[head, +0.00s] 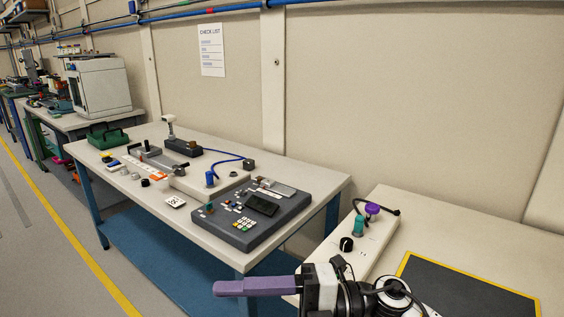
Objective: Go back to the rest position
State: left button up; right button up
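One gripper of mine, the right (228,288), shows at the bottom of the head view, its arm coming in from the lower right. It has a black and white wrist and long purple fingers that point left. I see the fingers from the side, one seemingly covering the other, so I cannot tell if they are open or shut. Nothing is visible held at their tips. They hang in front of the gap between the two front tables, with the dark grey keypad console (256,218) farther back. My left gripper is not in view.
A white table (228,262) carries the console, a green case (106,137) and several small tools. To the right, a pale bench (420,238) has a yellow-edged dark mat (460,290) and a strip with knobs (352,247). Open floor (40,250) lies at left.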

jog(key=w+d+f+m+t+h, duration=0.2)
jog(key=d+f+m+t+h, duration=0.3)
jog(key=m+t, duration=0.55)
jog(key=w+d+f+m+t+h, duration=0.25)
jog(key=d+f+m+t, duration=0.4)
jog(key=m, duration=0.65)
jog(key=s+d+f+m+g+h, duration=0.1)
jog(key=s+d+f+m+h, duration=0.2)
jog(key=f, duration=0.4)
jog(key=s+d+f+m+g+h, duration=0.1)
jog(key=s+d+f+m+h, duration=0.2)
jog(key=f, duration=0.4)
jog(key=shift+s+d+f+m+g, duration=0.4)
jog(key=shift+s+d+m, duration=0.3)
jog(key=shift+s, duration=0.2)
jog(key=s+d+f+m+g, duration=0.1)
jog(key=s+f, duration=0.2)
jog(key=s+d+f+g+h, duration=0.1)
jog(key=s+f+g, duration=0.1)
jog(key=s, duration=0.2)
jog(key=s+d+f+m+g+h, duration=0.1)
jog(key=s+d+f, duration=0.1)
jog(key=s+f, duration=0.1)
jog(key=shift+s+f+m, duration=0.3)
jog(key=shift+s+m, duration=0.05)
jog(key=shift+s, duration=0.35)
jog(key=shift+c, duration=0.2)
